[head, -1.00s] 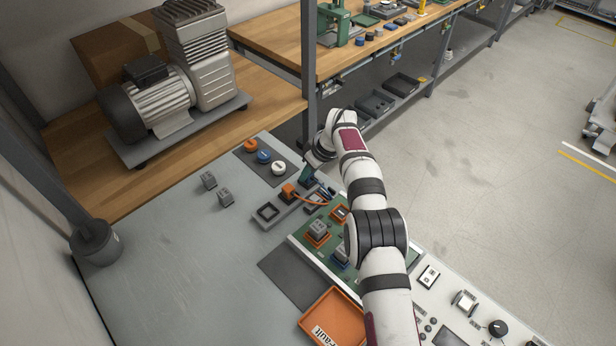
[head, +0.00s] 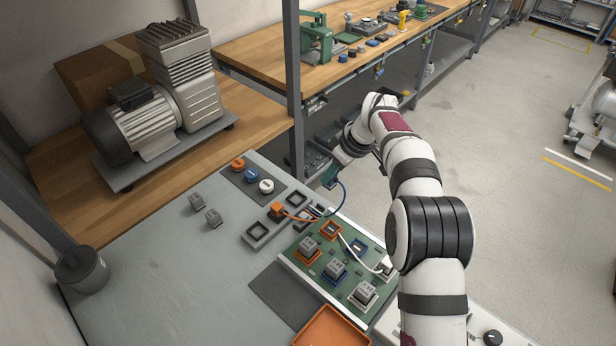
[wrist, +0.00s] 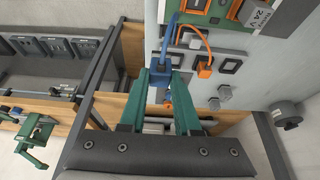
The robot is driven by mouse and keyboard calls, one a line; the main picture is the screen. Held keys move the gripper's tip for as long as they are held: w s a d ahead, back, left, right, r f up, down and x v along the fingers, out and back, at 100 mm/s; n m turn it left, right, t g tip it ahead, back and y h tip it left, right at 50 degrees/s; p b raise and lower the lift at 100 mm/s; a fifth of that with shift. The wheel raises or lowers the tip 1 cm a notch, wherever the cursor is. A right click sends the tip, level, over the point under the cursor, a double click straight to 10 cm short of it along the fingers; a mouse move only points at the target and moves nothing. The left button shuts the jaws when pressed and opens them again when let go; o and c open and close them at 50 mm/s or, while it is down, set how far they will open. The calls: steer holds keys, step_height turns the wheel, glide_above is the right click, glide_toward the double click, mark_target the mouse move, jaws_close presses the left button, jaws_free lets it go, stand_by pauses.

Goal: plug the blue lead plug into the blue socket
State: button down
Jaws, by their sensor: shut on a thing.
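My gripper (head: 330,177) is raised past the far right edge of the grey bench. In the wrist view its green fingers (wrist: 168,98) are shut on the blue lead plug (wrist: 157,78). The blue lead (head: 342,199) runs from the gripper down to the bench near the grey holders. The blue socket (head: 358,246), a blue-rimmed square in the green board's upper row, looks empty. It lies below and to the right of the gripper, well apart from the plug. In the head view the plug itself is hard to make out.
An orange plug (head: 277,210) stands in a grey holder (head: 257,232). Grey relay blocks (head: 308,246) stand on the board.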

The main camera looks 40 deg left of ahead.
steer(key=d+r, duration=0.1)
steer(key=w+d, duration=0.1)
steer(key=shift+d+r, duration=0.35)
steer(key=m+t+h, duration=0.1)
steer(key=m, duration=0.5)
steer(key=m+t+h, duration=0.2)
steer(key=m, duration=0.4)
steer(key=m+t+h, duration=0.1)
steer(key=m, duration=0.5)
steer(key=shift+t+h, duration=0.3)
steer(key=s+d+f, duration=0.4)
steer(key=s+d, duration=0.2)
steer(key=d, duration=0.3)
steer(key=shift+s+d+f, duration=0.25)
steer(key=shift+d, duration=0.15)
